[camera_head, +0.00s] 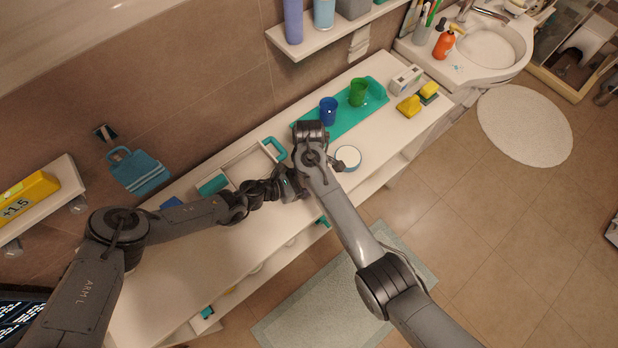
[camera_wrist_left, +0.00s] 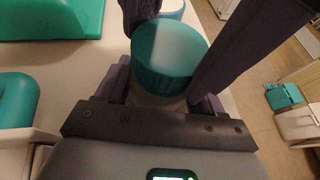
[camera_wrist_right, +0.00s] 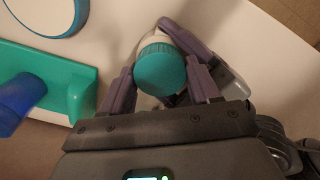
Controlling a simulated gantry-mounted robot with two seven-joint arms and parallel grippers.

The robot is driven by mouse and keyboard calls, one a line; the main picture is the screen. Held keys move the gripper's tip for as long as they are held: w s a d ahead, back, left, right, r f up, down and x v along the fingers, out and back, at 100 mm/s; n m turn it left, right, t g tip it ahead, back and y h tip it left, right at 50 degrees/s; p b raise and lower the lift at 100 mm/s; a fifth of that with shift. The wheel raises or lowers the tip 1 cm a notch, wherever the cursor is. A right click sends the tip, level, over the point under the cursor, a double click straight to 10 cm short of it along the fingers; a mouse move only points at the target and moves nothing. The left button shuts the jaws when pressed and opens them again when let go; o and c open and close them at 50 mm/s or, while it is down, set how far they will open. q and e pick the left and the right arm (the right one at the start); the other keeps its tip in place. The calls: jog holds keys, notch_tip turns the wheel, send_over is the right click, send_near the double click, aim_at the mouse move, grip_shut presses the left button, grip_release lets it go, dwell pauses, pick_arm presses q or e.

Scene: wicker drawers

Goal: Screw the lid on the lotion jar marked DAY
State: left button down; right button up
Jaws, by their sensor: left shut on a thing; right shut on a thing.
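A teal lid (camera_wrist_left: 170,58) sits at the pale jar (camera_wrist_left: 155,101) in the left wrist view. My left gripper (camera_wrist_left: 160,92) is shut around the jar's body. In the right wrist view, the lid (camera_wrist_right: 160,68) is nearer the camera and the jar's white part (camera_wrist_right: 154,41) lies beyond it. My right gripper (camera_wrist_right: 163,88) is shut around the lid. The two grippers meet above the cabinet top in the head view, where my arms hide the jar and lid. No DAY marking is readable, and I cannot tell whether the threads are engaged.
A round white container with a blue rim (camera_head: 347,157) stands right of the grippers. Behind are a teal tray (camera_head: 345,122), a blue cup (camera_head: 328,110) and a green cup (camera_head: 358,91). A pale open box with teal handles (camera_head: 240,165) lies left. The cabinet's front edge is close.

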jog(key=m, duration=0.5)
jog(key=shift+m, duration=0.3)
jog(key=m, duration=0.6)
jog(key=shift+m, duration=0.4)
jog(key=o, duration=1.2)
jog(key=shift+c, duration=0.2)
jog(key=shift+a, duration=0.1)
jog(key=shift+r, duration=2.3)
